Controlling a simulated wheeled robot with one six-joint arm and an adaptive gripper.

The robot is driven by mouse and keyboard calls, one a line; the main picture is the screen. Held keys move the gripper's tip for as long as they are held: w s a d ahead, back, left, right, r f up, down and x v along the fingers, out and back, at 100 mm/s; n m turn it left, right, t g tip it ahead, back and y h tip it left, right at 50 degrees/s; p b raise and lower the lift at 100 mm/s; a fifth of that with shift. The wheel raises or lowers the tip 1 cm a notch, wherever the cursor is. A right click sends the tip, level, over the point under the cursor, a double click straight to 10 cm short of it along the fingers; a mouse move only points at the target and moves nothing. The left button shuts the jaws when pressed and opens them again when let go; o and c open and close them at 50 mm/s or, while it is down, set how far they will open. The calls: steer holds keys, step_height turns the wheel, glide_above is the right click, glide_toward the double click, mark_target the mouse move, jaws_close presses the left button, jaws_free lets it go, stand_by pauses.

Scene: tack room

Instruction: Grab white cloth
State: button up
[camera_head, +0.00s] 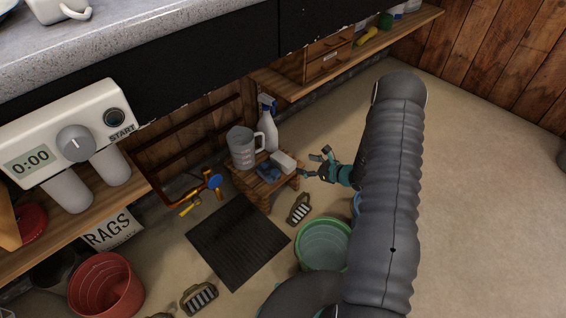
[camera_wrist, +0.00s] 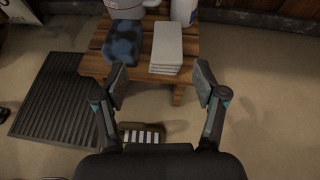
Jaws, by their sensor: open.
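A white folded cloth (camera_head: 283,161) lies on a small wooden stool (camera_head: 287,183), at its edge nearest my gripper. In the wrist view the white cloth (camera_wrist: 166,44) is a neat stack of layers on the slatted stool top (camera_wrist: 94,65), just right of a dark blue checked cloth (camera_wrist: 123,44). My gripper (camera_head: 316,162) is open and empty, just right of the stool in the head view. In the wrist view my gripper (camera_wrist: 160,74) has its fingers spread on either side of the white cloth's line, apart from it.
A grey measuring jug (camera_head: 241,147) and a spray bottle (camera_head: 268,132) stand behind the cloths. A brush (camera_head: 299,209), a black mat (camera_head: 238,240) and a green bucket (camera_head: 323,244) are on the floor nearby. The floor at right is clear.

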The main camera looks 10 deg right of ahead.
mark_target(286, 161)
steer(key=shift+m+h, duration=0.4)
steer(key=shift+m, duration=0.1)
steer(key=x, duration=0.4)
steer(key=f+x, duration=0.1)
steer(key=x, duration=0.4)
steer(key=d+x, duration=0.1)
steer(key=x, duration=0.4)
steer(key=shift+f, duration=0.35)
steer(key=shift+s, duration=0.1)
steer(key=c, duration=0.9)
